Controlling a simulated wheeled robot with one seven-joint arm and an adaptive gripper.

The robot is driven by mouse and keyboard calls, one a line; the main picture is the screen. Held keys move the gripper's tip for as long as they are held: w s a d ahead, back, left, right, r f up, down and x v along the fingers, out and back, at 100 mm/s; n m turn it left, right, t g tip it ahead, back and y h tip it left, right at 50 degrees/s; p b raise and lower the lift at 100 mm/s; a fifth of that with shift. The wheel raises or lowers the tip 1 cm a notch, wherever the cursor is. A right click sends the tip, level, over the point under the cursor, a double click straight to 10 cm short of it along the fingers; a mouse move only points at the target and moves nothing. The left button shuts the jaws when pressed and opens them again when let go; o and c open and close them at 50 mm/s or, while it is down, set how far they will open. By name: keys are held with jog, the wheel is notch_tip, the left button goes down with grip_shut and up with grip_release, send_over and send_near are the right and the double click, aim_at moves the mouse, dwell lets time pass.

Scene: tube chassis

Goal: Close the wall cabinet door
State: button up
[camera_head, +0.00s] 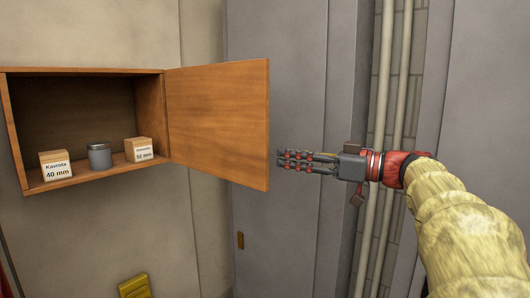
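The wall cabinet (84,71) is a wooden box on the left wall, with its front open. Its wooden door (217,118) is hinged on the cabinet's right side and stands open, swung out to the right. My gripper (282,160) is at the right of the door's free edge, with its fingers pointing left towards it. The fingertips look very close to the edge; I cannot tell whether they touch. The fingers look close together, and whether they are open or shut is unclear. I see nothing held in them.
Inside the cabinet stand a box marked 40 mm (56,165), a grey metal can (100,156) and a second small box (139,149). Grey metal panels (290,220) and vertical pipes (391,90) stand behind my gripper. A yellow object (134,286) is low on the wall.

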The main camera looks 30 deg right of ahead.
aim_at(264, 153)
jog(key=p+x, duration=0.2)
jog(key=x, duration=0.5)
jog(key=shift+w+a, duration=0.15)
jog(key=shift+a, duration=0.1)
jog(key=shift+c, duration=0.4)
grip_shut()
